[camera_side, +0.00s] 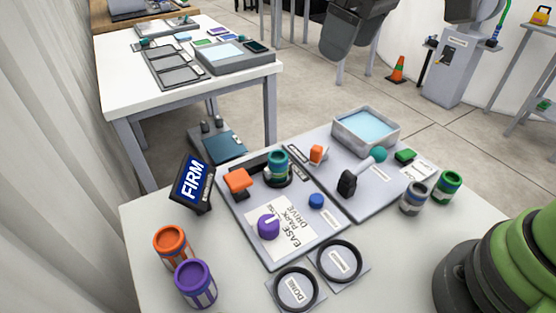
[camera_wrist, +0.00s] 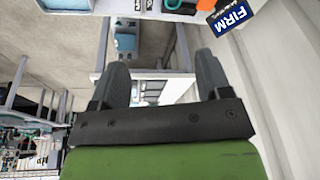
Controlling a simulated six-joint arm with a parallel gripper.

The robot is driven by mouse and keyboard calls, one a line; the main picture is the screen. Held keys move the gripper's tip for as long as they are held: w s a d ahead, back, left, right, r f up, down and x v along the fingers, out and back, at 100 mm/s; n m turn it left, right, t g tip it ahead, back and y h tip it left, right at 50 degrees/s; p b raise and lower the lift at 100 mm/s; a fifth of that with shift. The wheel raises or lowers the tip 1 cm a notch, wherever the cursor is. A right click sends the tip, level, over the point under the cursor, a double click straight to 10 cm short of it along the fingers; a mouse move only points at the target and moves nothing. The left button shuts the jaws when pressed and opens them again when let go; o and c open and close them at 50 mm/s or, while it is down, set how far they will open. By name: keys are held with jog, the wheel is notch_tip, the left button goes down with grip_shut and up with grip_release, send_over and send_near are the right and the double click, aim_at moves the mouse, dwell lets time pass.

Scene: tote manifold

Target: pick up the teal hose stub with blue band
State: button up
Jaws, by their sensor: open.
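The teal hose stub with blue band (camera_side: 278,164) stands upright in a black ring seat near the back of the grey board in the side view. My gripper (camera_wrist: 162,80) shows in the wrist view with its two dark fingers spread apart and nothing between them. It points away from the stub, toward the floor and the tables beyond. The gripper itself is outside the side view, where only part of my green arm shows at lower right. I cannot make out the stub for sure in the wrist view.
Orange (camera_side: 172,246) and purple (camera_side: 195,284) stubs stand at front left; grey (camera_side: 413,198) and green (camera_side: 447,185) ones at right. An orange-topped handle (camera_side: 238,180) is close left of the teal stub. A FIRM sign (camera_side: 192,180) and a blue-lined tray (camera_side: 365,128) stand nearby.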

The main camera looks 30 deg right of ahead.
jog(key=w+a+f+n+g, duration=0.1)
jog(key=w+a+f, duration=0.1)
jog(key=f, duration=0.2)
jog(key=w+a+f+n+h, duration=0.1)
jog(key=w+f+n, duration=0.1)
jog(key=f, duration=0.3)
jog(key=w+a+f+n+g, duration=0.1)
jog(key=w+a+f+n, duration=0.1)
jog(key=f, duration=0.3)
jog(key=shift+w+a+g, duration=0.3)
jog(key=shift+w, duration=0.2)
send_over(278, 156)
jog(key=f, duration=0.4)
jog(key=shift+s+d+f, duration=0.1)
jog(key=shift+d+f, duration=0.15)
jog(key=shift+d, duration=0.05)
jog(key=f, duration=0.5)
jog(key=shift+a+f, duration=0.25)
jog(key=shift+f, duration=0.15)
jog(key=c, duration=1.1)
jog(key=shift+r, duration=0.1)
